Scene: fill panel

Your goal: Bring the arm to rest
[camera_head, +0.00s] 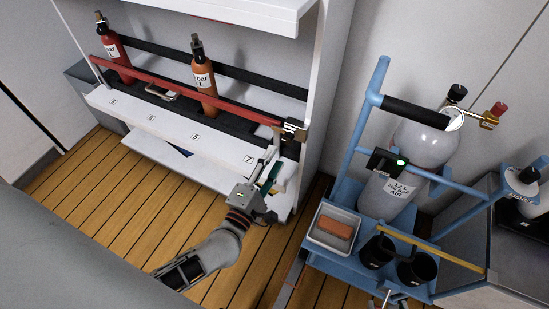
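My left arm comes in from the lower left. Its gripper (266,176) is at the right end of the white shelf front, beside the label "7". Its dark fingertips are small and partly hidden, so I cannot tell whether they are apart or closed, and I see no object clearly held in them. A small metallic piece at the bottom edge, in front of the blue cart, looks like the tip of my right gripper (390,299). Most of it is out of the picture, and its finger state cannot be made out.
A red bar (190,88) crosses the white shelf (170,128), with a red bottle (113,55) and an orange bottle (204,88) behind it. The blue cart (345,192) at right carries a grey cylinder (385,197), a tray (320,240) with an orange block, and black cups (377,252).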

